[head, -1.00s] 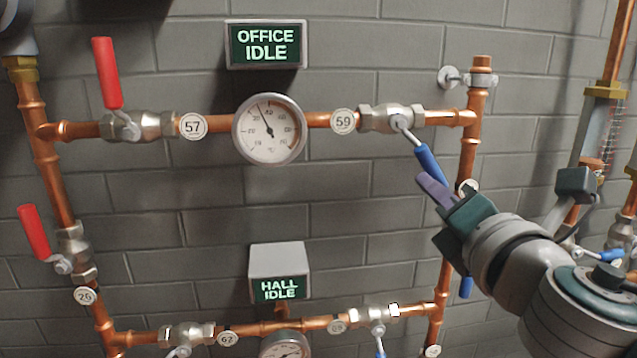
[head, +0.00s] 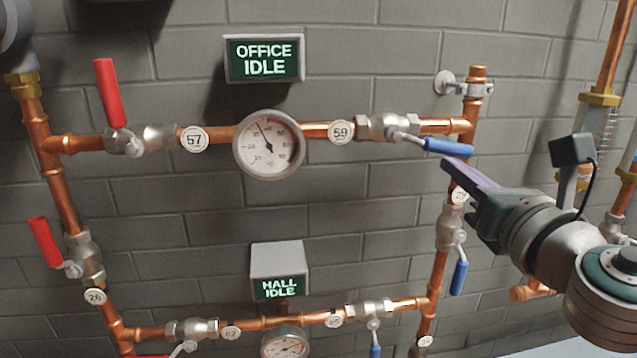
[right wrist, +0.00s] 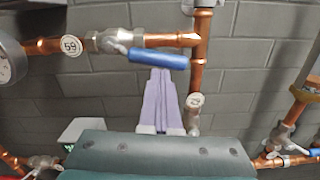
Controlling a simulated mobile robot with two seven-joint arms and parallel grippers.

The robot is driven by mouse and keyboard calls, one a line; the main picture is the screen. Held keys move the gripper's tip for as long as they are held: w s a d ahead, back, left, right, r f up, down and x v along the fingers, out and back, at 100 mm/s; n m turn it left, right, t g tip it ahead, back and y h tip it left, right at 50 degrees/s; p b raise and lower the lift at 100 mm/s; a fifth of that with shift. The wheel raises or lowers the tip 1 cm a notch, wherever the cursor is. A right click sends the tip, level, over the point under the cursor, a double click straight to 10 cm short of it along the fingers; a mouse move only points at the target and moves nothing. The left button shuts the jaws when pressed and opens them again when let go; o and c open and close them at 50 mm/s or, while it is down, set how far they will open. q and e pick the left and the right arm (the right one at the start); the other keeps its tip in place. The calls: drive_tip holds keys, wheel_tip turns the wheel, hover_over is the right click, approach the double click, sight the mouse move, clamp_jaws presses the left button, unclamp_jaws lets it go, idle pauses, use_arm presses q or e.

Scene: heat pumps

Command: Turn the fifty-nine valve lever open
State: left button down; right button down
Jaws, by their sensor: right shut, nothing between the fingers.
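The 59 valve (head: 385,127) sits on the upper copper pipe, right of its round 59 tag (head: 341,131). Its blue lever (head: 448,147) points right and tilts slightly down, nearly in line with the pipe. In the right wrist view the blue lever (right wrist: 158,59) lies across the picture just beyond my fingertips. My right gripper (head: 447,165) is shut and empty, with its purple fingers just below the lever; it also shows in the right wrist view (right wrist: 160,75). I cannot tell whether the fingertips touch the lever. My left gripper is not in view.
Another valve's blue lever (head: 459,277) hangs on the vertical pipe below my gripper. A gauge (head: 269,144) and the red-levered 57 valve (head: 108,92) are to the left. The OFFICE sign (head: 264,58) reads IDLE. More pipes stand at the right.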

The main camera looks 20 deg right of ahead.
drive_tip(key=shift+d+r+n+p, duration=0.25)
drive_tip(key=shift+r+n+p, duration=0.2)
drive_tip(key=shift+r+n, duration=0.35)
drive_tip(key=shift+f, duration=0.1)
